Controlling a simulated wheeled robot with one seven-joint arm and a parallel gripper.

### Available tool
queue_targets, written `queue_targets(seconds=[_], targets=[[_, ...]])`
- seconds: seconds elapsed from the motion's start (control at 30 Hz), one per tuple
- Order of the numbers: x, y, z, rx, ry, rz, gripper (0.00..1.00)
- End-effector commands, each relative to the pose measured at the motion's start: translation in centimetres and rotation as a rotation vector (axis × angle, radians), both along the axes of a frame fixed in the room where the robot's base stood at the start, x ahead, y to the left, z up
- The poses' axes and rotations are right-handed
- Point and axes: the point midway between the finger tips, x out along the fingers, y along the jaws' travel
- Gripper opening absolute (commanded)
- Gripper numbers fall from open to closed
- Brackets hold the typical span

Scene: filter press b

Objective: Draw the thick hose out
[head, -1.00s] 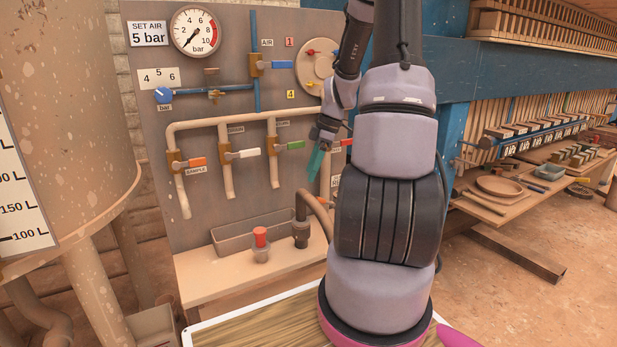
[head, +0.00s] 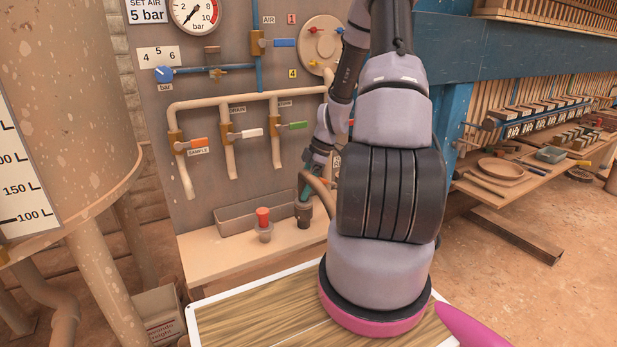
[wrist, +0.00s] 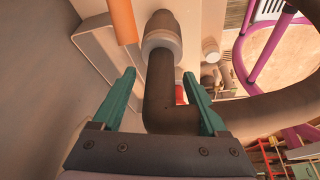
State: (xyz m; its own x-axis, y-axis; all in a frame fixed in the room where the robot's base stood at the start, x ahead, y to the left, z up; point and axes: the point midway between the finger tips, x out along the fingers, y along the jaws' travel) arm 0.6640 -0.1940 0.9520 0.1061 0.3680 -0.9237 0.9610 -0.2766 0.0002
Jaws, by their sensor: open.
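The thick brown hose (head: 318,188) bends down into a dark socket (head: 303,213) on the bench ledge, right of a red-topped fitting (head: 263,217). In the wrist view the hose elbow (wrist: 160,95) lies between the two teal fingers, and its end enters a grey collar (wrist: 162,41). The hose runs off to the right behind the right finger. My gripper (wrist: 159,72) is open, one finger on each side of the hose. It also shows in the head view (head: 305,190), just above the socket, partly hidden by my arm. I cannot tell whether a finger touches the hose.
A grey trough (head: 235,222) stands behind the red-topped fitting. The panel above carries pipes with orange (head: 196,144), white (head: 248,133) and green (head: 294,126) valve handles. A large tank (head: 70,110) stands at left. A wooden-topped surface (head: 260,320) lies in front.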

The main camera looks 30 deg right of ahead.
Motion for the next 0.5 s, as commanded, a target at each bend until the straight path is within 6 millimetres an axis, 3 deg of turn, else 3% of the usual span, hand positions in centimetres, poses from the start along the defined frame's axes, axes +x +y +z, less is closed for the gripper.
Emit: queue_targets(seconds=[0.33,0.37,0.5], targets=[[0.03,0.19,-0.48,0.0,0.0,0.0,0.76],[0.04,0.2,-0.48,0.0,0.0,0.0,0.72],[0.03,0.19,-0.46,0.0,0.0,0.0,0.18]])
